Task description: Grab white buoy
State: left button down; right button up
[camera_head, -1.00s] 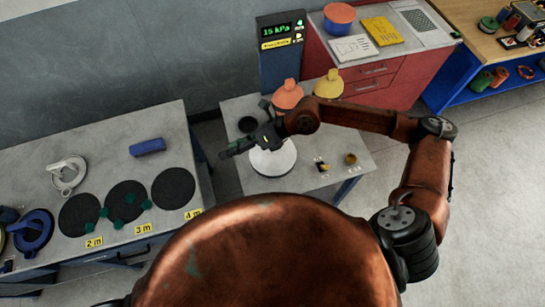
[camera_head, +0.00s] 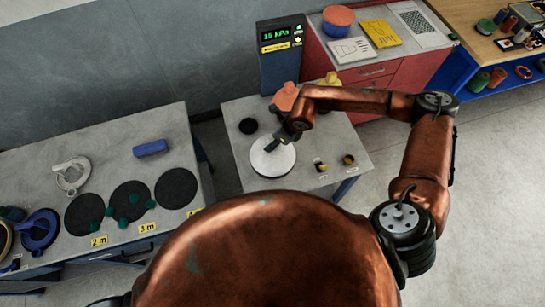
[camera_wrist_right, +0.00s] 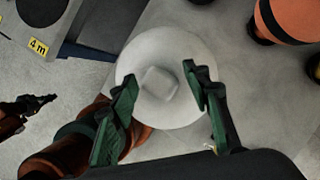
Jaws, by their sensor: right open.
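The white buoy (camera_head: 262,163), a pale round piece, sits on the grey table. In the right wrist view the white buoy (camera_wrist_right: 145,55) shows from above as a disc with a blocky knob (camera_wrist_right: 158,84) at its middle. My right gripper (camera_head: 275,143) is over it, pointing down. In the wrist view its green fingers (camera_wrist_right: 161,78) are open, one on each side of the knob, with gaps visible. Whether they are level with the knob is unclear. A black end of my left arm (camera_wrist_right: 28,107) shows small at the left of the wrist view; its jaws cannot be made out.
An orange buoy (camera_head: 284,98) and a partly hidden yellow one (camera_head: 330,84) stand at the table's back. A black disc (camera_head: 248,126) lies to the left, small items (camera_head: 348,160) to the right. A pressure display (camera_head: 279,38) stands behind. The left bench (camera_head: 100,150) holds dark round pads.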

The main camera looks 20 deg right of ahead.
jog(key=shift+w+a+f, duration=0.1)
jog(key=shift+f, duration=0.2)
jog(key=shift+c, duration=0.6)
grip_shut()
jog(key=shift+r, duration=0.1)
